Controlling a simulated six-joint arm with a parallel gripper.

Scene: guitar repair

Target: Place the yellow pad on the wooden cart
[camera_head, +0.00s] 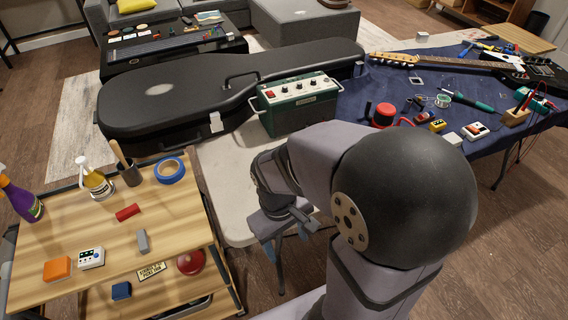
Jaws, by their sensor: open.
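The wooden cart (75,240) stands at the lower left, with several items on its top. I cannot identify a yellow pad with certainty. A small yellow box-like item (438,125) lies on the blue cloth of the workbench at the right. An orange block (57,269) lies on the cart's front left. My gripper (286,247) is open, points downward beside the pale table's front edge and is right of the cart. I see nothing held in it. My arm hides part of the table and the floor behind it.
A black guitar case (190,92) and a green amplifier (298,105) are on the pale table (225,165). The cart bears a blue tape roll (169,171), bottles, a brush cup and small blocks. Bare wood shows around the red block (127,212). Tools and a guitar crowd the blue cloth.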

